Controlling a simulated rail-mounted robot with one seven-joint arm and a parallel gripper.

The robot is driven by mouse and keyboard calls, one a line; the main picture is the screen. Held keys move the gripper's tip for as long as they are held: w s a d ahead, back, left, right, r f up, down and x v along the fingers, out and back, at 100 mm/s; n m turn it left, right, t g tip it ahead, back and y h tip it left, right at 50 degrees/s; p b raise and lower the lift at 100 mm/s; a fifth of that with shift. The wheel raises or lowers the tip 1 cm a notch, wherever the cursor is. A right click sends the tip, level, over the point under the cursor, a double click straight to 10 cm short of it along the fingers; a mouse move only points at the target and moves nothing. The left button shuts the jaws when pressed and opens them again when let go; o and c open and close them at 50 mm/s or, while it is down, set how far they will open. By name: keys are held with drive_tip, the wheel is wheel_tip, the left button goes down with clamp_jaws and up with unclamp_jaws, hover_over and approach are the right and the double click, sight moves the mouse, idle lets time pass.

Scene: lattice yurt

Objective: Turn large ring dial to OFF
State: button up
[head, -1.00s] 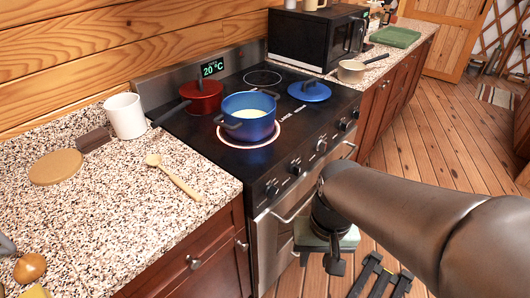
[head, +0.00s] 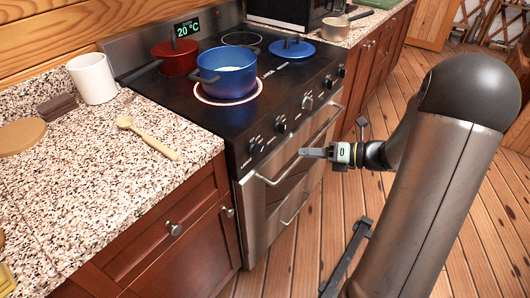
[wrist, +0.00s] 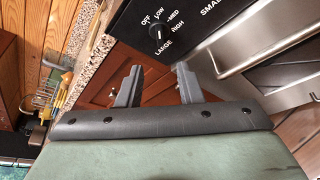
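The large ring dial (wrist: 159,32) is a black knob with a white mark on the stove's black front panel. OFF, LOW, MED and HIGH are printed around it, with LARGE below. The mark's exact setting is hard to tell. In the head view it appears as the leftmost knob (head: 256,147). My gripper (wrist: 159,80) is open and empty, its two fingers spread apart below the dial in the wrist view. In the head view my gripper (head: 303,152) points left in front of the oven door, apart from the panel.
A red pot (head: 175,60) and a blue lid (head: 292,50) are on the cooktop. The oven handle (head: 285,172) sticks out below the knobs. The floor in front of the stove is largely clear.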

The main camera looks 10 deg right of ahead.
sight(261, 151)
drive_tip(key=x, duration=1.3)
drive_tip(key=shift+w+a+b, duration=0.1)
drive_tip(key=shift+a+b, duration=0.25)
drive_tip(key=shift+b, duration=0.05)
drive_tip(key=shift+c, duration=0.3)
clamp_jaws()
